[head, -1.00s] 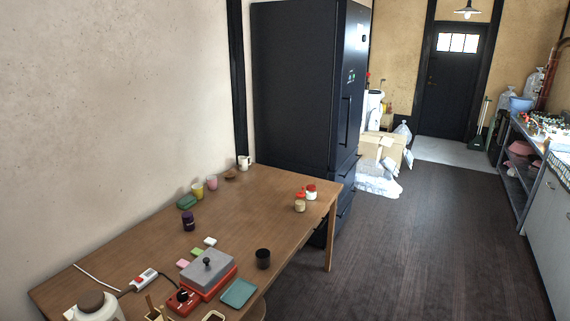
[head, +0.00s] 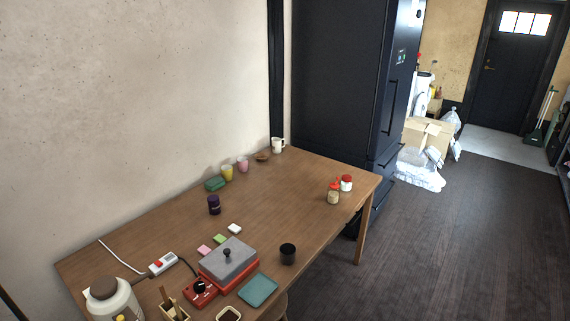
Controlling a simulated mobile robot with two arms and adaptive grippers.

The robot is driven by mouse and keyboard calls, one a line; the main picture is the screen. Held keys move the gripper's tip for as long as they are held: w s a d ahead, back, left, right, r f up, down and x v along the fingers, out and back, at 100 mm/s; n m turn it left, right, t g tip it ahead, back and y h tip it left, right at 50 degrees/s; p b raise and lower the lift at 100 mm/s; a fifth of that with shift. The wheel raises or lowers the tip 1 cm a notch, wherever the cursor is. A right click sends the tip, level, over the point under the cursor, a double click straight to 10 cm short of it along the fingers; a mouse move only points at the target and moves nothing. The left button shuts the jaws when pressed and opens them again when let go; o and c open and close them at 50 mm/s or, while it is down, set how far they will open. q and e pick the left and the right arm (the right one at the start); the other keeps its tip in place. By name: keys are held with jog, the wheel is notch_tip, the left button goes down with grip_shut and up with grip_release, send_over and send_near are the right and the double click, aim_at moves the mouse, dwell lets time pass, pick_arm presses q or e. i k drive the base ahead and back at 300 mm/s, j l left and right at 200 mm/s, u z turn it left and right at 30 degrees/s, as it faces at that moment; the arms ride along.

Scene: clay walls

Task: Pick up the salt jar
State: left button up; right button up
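Two small jars stand upright near the right end of the wooden table (head: 300,185). One is a white jar with a red lid (head: 346,184), which looks like the salt jar, though no label can be read. The other is a tan-filled bottle with an orange-red cap (head: 333,195), just in front and to the left of it, partly overlapping it in the picture. Neither of my grippers is in view.
A grey-lidded red cooker (head: 228,262), teal tray (head: 258,290), black cup (head: 287,254) and purple jar (head: 214,205) stand on the table. A dark fridge (head: 335,80) rises behind its far end. The floor (head: 460,240) to the right is clear.

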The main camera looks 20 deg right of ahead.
aim_at(346, 184)
jog(key=i+l+u, duration=0.15)
jog(key=l, duration=0.3)
jog(key=i+l+u, duration=0.15)
jog(key=l, duration=0.35)
jog(key=i+l+u, duration=0.2)
jog(key=l, duration=0.3)
jog(key=l+u, duration=0.15)
jog(key=l, duration=0.35)
jog(key=i+l+u, duration=0.15)
jog(key=l, duration=0.4)
